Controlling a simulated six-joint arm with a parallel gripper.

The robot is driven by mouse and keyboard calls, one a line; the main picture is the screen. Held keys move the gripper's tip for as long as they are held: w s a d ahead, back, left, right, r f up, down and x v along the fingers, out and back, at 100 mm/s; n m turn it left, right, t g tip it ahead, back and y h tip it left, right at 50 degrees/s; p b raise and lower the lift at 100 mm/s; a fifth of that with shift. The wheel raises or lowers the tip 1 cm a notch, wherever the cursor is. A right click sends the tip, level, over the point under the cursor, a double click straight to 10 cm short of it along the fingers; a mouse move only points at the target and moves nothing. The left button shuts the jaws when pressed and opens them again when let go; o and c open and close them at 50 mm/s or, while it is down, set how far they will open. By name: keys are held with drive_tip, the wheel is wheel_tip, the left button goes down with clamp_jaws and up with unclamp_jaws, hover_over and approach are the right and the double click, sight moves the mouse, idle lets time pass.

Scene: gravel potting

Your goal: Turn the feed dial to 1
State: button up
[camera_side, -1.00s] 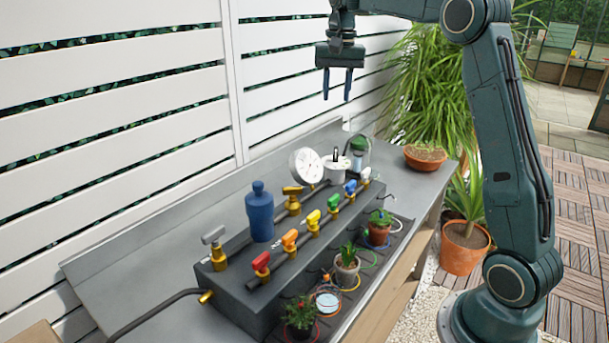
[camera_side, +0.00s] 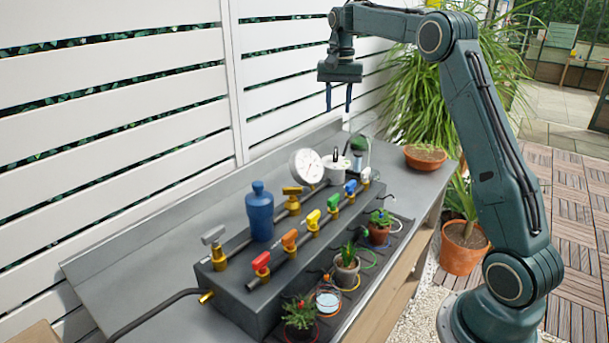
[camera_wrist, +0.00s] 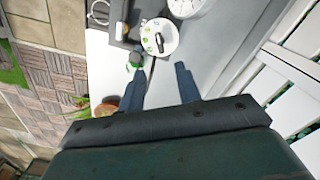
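The feed dial (camera_side: 336,168) is a white round knob with a dark raised pointer, standing at the far end of the grey manifold in the side view. In the wrist view the dial (camera_wrist: 168,44) shows small coloured marks around its face, too small to read, and its dark pointer lies near the middle. My gripper (camera_side: 338,107) is open and empty, high above the dial and apart from it. In the wrist view its two fingers (camera_wrist: 160,72) are spread, with the dial beyond their tips.
A white pressure gauge (camera_side: 306,166) stands left of the dial. A green-topped bottle (camera_side: 358,146) stands close on its right. A blue bottle-shaped part (camera_side: 260,212) and several coloured valves, such as the red one (camera_side: 261,262), line the manifold. Air around my gripper is clear.

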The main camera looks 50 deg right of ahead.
sight(336, 149)
wheel_tip(336, 149, down, 12)
idle(0.6)
clamp_jaws()
